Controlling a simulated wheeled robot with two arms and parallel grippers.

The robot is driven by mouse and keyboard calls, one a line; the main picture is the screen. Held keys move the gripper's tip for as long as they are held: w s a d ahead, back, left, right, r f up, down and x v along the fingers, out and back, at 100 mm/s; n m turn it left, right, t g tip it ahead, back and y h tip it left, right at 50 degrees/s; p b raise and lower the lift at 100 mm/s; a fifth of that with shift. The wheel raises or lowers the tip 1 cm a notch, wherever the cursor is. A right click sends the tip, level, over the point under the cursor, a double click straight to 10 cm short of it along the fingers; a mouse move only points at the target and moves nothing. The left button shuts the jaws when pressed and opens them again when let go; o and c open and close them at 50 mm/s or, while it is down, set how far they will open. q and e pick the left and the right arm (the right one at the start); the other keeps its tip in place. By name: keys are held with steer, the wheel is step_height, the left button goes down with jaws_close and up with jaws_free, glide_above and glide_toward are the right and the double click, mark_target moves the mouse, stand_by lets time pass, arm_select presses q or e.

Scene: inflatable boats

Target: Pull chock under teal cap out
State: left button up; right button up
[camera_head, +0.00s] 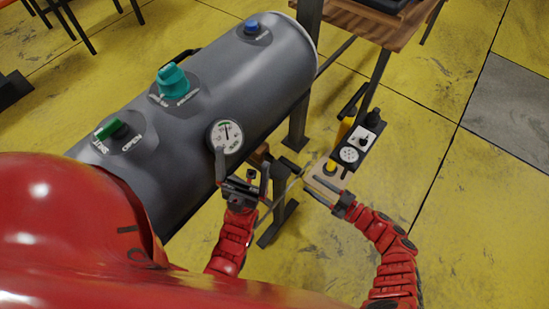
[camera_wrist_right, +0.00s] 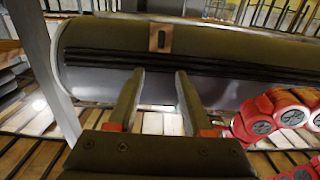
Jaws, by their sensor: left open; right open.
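A teal cap (camera_head: 172,82) sits upright on top of the grey tube (camera_head: 240,70), between a green cap (camera_head: 110,130) and a blue cap (camera_head: 252,27). I cannot make out a chock under the teal cap; the tube's bulk hides that spot. A brown wooden piece (camera_head: 258,157) shows partly beside the tube, behind my left gripper. My left gripper (camera_head: 242,172) is open and empty beside the tube, below the gauge. My right gripper (camera_head: 308,183) is open and empty to its right. In the right wrist view its fingers (camera_wrist_right: 158,75) point towards the dark tube (camera_wrist_right: 230,60), with nothing between them.
A round gauge (camera_head: 227,135) sits on the tube's side. A dark metal stand leg (camera_head: 298,125) is close to the tube's right end. A black device with dials (camera_head: 362,142) stands right of my grippers. A wooden table (camera_head: 365,25) is at the back. Yellow floor at right is open.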

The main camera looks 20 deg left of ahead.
mark_target(274, 158)
steer(key=b+x, duration=0.2)
steer(key=x, duration=1.4)
steer(key=shift+a, duration=0.4)
jaws_close()
stand_by(0.4)
